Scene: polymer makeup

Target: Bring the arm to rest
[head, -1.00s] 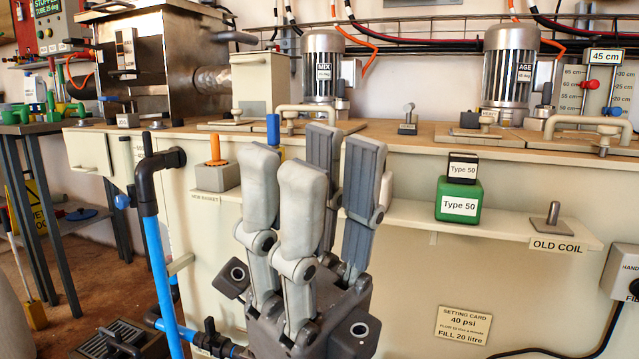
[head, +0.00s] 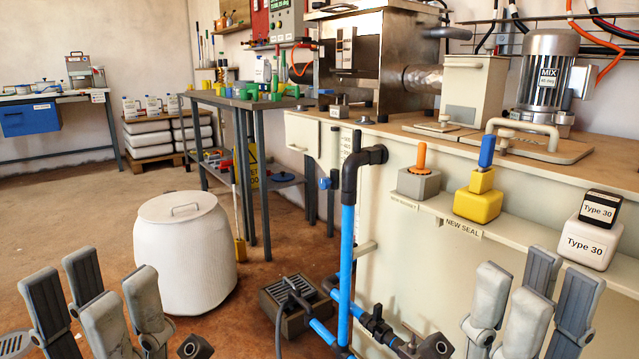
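My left gripper (head: 96,300) is at the bottom left of the head view, in front of the floor and a white lidded drum. Its light and dark fingers point up and stand apart, with nothing between them. My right gripper (head: 532,297) is at the bottom right, in front of the cream machine's front panel and below its shelf. Its fingers also point up, apart and empty. Neither gripper appears to touch anything. The lower parts of both arms are cut off by the frame's bottom edge.
The shelf holds a grey block with an orange peg (head: 418,182), a yellow block with a blue handle (head: 478,200) and a white Type 30 block (head: 590,240). A blue pipe (head: 347,265) and the white drum (head: 184,250) stand between the grippers. Open floor lies left.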

